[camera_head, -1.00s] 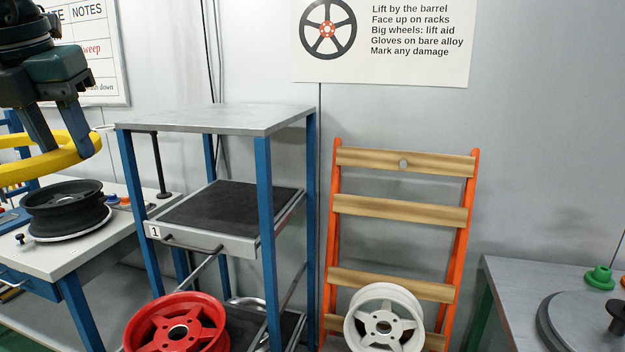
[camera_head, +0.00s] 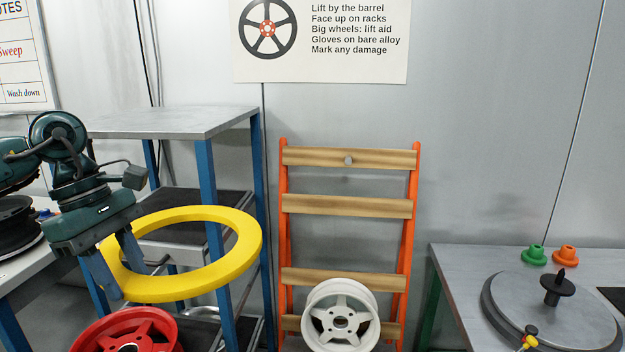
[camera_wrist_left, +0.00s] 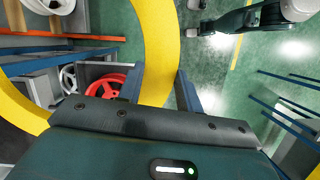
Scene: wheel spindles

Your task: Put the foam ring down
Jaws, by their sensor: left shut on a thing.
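The yellow foam ring (camera_head: 243,252) is a large flat hoop, held nearly level in the air in front of the blue-legged rack. My left gripper (camera_head: 122,272) is shut on the ring's left side in the head view. The ring also shows in the left wrist view (camera_wrist_left: 160,45), passing between the two fingers (camera_wrist_left: 160,88). Nothing appears to support the ring apart from the gripper.
A red wheel (camera_head: 128,332) sits low on the rack (camera_head: 175,122). A white wheel (camera_head: 341,316) rests against the orange rack (camera_head: 348,206). At right, a grey table (camera_head: 455,270) carries a turntable (camera_head: 515,315) with a black spindle (camera_head: 553,290) and green and orange knobs.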

